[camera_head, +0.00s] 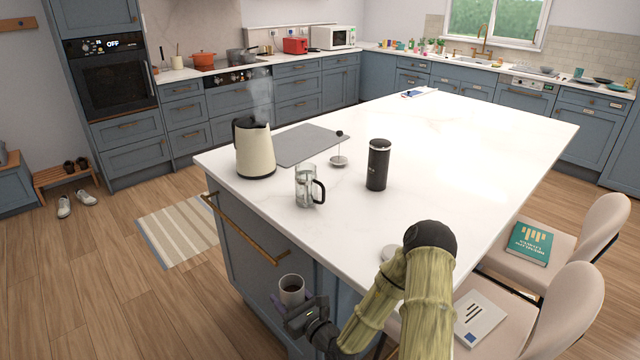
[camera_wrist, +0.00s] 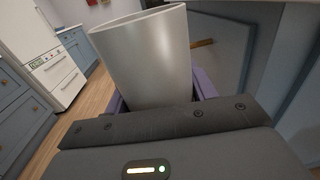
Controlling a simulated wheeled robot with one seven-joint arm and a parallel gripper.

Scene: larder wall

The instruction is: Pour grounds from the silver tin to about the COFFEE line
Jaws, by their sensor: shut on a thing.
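The silver tin (camera_head: 292,284) is in my gripper (camera_head: 294,304), held upright or nearly so beside the island's front side, below the countertop level. Its open top shows a dark inside in the head view; its contents are too small to make out. In the wrist view the tin (camera_wrist: 145,62) stands between my purple-grey fingers (camera_wrist: 160,92), with its rim uppermost and its inside hidden. A glass press jug (camera_head: 303,187) with a black handle on its right stands open on the white countertop. No COFFEE line can be read on it. Its plunger (camera_head: 339,158) stands apart behind it.
A cream kettle (camera_head: 255,153) steams left of the jug, beside a grey mat (camera_head: 308,144). A black cylinder (camera_head: 377,168) stands to the jug's right. The countertop's right part is clear.

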